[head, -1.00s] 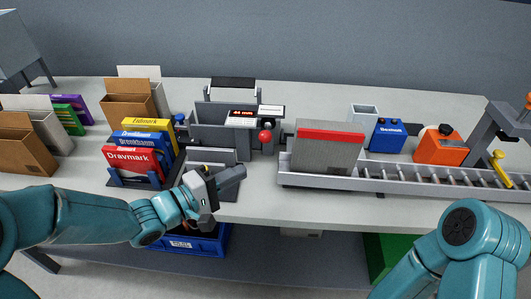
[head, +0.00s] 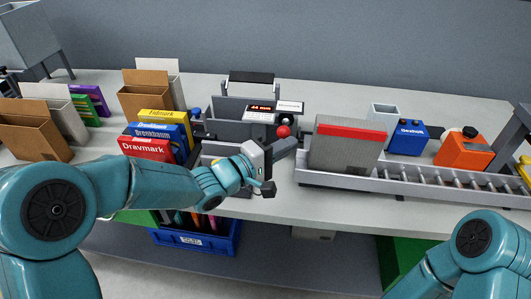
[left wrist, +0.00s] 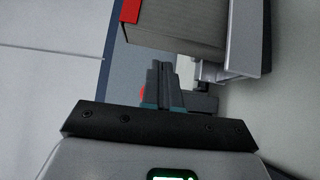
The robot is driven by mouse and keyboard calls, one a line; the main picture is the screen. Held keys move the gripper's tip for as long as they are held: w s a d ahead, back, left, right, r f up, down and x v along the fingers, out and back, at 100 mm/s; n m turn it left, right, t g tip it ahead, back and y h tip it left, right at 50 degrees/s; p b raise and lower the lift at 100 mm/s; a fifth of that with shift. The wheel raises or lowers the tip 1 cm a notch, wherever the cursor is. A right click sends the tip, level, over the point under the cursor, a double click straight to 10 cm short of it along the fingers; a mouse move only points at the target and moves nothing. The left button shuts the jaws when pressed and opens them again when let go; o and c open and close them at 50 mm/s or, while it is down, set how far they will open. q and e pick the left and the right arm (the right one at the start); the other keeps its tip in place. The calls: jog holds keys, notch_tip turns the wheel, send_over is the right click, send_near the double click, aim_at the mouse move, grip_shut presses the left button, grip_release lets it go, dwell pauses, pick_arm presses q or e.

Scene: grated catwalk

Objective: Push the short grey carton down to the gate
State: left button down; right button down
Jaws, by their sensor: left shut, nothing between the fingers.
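The short grey carton (head: 345,150) with a red strip along its top stands upright on the left end of the roller conveyor (head: 445,184). My left gripper (head: 291,146) is shut and empty, its fingers pointing right, just left of the carton. In the left wrist view the closed fingers (left wrist: 160,82) point toward the carton (left wrist: 185,28), with a small gap visible. The dark grey frame (head: 513,132) at the conveyor's right may be the gate; it is cut by the picture edge. My right arm shows at lower right, but its gripper is out of view.
A red ball-topped knob (head: 283,131) and a grey device with a lit display (head: 259,110) stand left of the carton. A blue box (head: 408,138) and an orange box (head: 463,150) stand behind the conveyor. The rollers right of the carton look clear.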

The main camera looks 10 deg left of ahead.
aim_at(313, 142)
pick_arm(q)
jog(key=shift+s+d, duration=0.1)
jog(key=shift+d, duration=1.45)
jog(key=shift+d, duration=0.1)
jog(key=d+b, duration=0.5)
jog(key=d, duration=1.2)
